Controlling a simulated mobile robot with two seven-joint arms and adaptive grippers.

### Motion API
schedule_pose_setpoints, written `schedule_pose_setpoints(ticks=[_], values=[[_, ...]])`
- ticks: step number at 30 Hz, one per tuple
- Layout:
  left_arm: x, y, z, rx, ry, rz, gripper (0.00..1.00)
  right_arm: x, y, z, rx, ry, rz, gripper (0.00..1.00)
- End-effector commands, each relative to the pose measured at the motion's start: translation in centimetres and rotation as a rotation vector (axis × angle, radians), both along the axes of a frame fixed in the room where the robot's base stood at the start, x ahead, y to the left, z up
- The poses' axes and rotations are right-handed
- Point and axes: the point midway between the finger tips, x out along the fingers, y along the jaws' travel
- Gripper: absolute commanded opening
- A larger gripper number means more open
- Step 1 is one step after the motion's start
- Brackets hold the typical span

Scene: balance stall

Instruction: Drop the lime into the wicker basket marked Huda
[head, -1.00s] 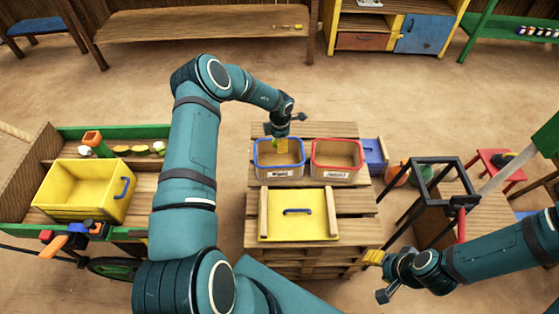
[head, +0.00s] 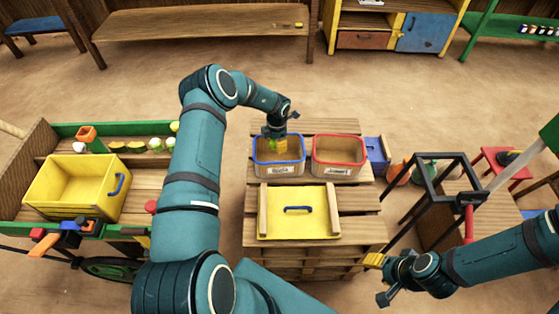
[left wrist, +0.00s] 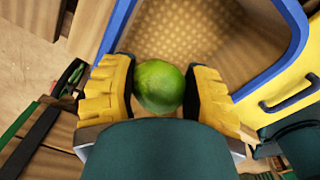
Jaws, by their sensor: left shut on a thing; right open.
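A green lime (left wrist: 159,86) is between the yellow fingers of my left gripper (left wrist: 157,90) in the left wrist view. That gripper is shut on it. In the head view my left gripper (head: 277,145) points down over the blue-rimmed basket (head: 263,162), and the lime is hard to make out there. The basket's woven bottom (left wrist: 190,30) shows beyond the lime. A red-rimmed basket (head: 339,176) stands just to the right. Both baskets carry white front labels, too small to read surely. My right gripper (head: 377,278) is open and empty, right of the pallet stack.
The baskets stand on a wooden pallet stack (head: 255,225). A yellow panel with a blue handle (head: 298,225) lies in front of them. A cart with a yellow crate (head: 70,195) is at left. A black frame (head: 440,170) stands at right.

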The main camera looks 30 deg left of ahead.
Motion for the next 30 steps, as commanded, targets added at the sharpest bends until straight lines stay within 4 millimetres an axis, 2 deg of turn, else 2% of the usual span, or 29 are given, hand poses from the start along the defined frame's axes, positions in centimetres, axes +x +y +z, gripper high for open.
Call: schedule_pose_setpoints(ticks=[7, 8, 9, 10, 22, 26, 30], values=[[0.0, 0.0, 0.0, 0.0, -0.001, 0.0, 0.15, 0.1, 0.0, 0.0, 0.0, -0.001, 0.0, 0.47], [0.0, 0.0, 0.0, 0.0, -0.001, 0.0, 0.59, 0.1, 0.0, 0.0, 0.0, -0.001, 0.0, 0.47], [0.0, 0.0, 0.0, 0.0, -0.001, 0.0, 0.73, 0.1, 0.0, 0.0, 0.0, -0.001, 0.0, 0.47], [0.0, 0.0, 0.0, 0.001, -0.001, 0.0, 0.83, 0.1, 0.0, 0.0, 0.0, -0.001, 0.0, 0.47], [0.0, 0.1, 0.4, 0.0, -0.001, 0.0, 0.83, 0.1, 0.0, 0.0, 0.0, -0.001, 0.0, 0.47], [0.0, 0.1, 2.1, 0.002, -0.003, 0.0, 0.83, 0.1, 0.0, 0.0, 0.0, -0.001, 0.0, 0.47], [0.0, 0.0, 4.9, 0.001, -0.004, 0.001, 0.83, 0.1, 0.0, 0.0, 0.0, -0.001, 0.0, 0.47]])
